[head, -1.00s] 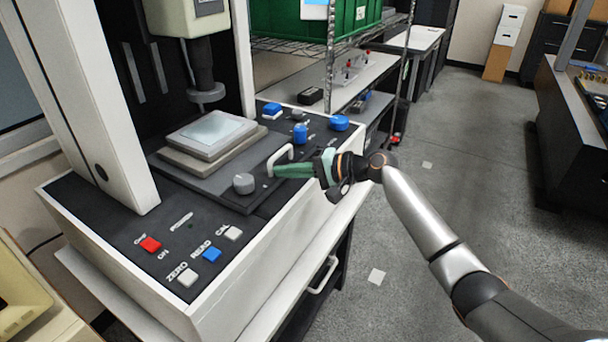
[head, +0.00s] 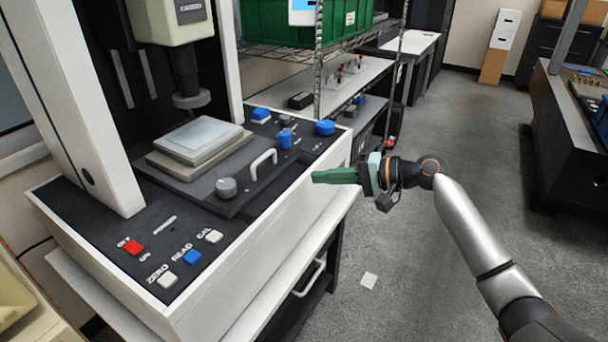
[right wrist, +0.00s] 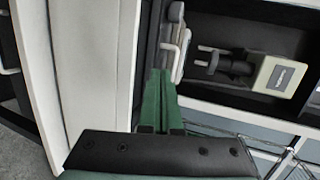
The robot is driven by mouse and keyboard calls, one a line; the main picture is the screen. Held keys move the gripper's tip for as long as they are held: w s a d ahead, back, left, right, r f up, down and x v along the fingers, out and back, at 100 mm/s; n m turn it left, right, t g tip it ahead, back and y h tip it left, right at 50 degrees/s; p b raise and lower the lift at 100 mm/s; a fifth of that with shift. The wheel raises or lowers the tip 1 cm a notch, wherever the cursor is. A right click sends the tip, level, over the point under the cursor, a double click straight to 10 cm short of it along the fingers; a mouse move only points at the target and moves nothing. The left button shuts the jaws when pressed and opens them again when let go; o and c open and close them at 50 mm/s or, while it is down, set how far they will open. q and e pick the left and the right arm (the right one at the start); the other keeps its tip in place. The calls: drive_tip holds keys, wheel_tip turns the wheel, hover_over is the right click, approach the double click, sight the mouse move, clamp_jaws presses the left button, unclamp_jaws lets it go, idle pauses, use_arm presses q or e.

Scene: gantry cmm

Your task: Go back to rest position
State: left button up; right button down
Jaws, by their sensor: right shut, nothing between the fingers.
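My right gripper (head: 318,177) shows in the head view at the right side of the gantry machine (head: 262,240). It is shut and empty, with its green fingers pointing left, apart from the white handle (head: 263,165) on the machine's dark sliding plate. In the right wrist view the green fingers (right wrist: 159,75) lie together, and the handle (right wrist: 182,58) shows beyond their tips. My left gripper is in neither view.
The machine's panel has a red switch (head: 132,247), a blue button (head: 192,257) and blue knobs (head: 325,127). A wire shelf with a green bin (head: 280,22) stands behind. The grey floor (head: 420,160) right of the machine is open, up to a dark bench (head: 565,150).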

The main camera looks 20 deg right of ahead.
drive_tip(key=shift+s+d, duration=0.1)
drive_tip(key=shift+s, duration=0.05)
drive_tip(key=s+a+f+n+h+p, duration=0.25)
drive_tip(key=s+f, duration=0.25)
drive_tip(key=f, duration=0.6)
drive_tip(key=s+a+f+n+h+p, duration=0.1)
drive_tip(key=s+a+f+h, duration=0.3)
drive_tip(key=f, duration=0.7)
drive_tip(key=s+a+f+n+h+p, duration=0.1)
drive_tip(key=s+f+n, duration=0.1)
drive_tip(key=s, duration=0.7)
drive_tip(key=s+a+f+n+h+p, duration=0.1)
drive_tip(key=s+n, duration=0.4)
drive_tip(key=s, duration=0.5)
drive_tip(key=shift+s+f+p, duration=0.3)
drive_tip(key=shift+f+p, duration=0.1)
drive_tip(key=shift+f, duration=0.45)
drive_tip(key=shift+a, duration=0.1)
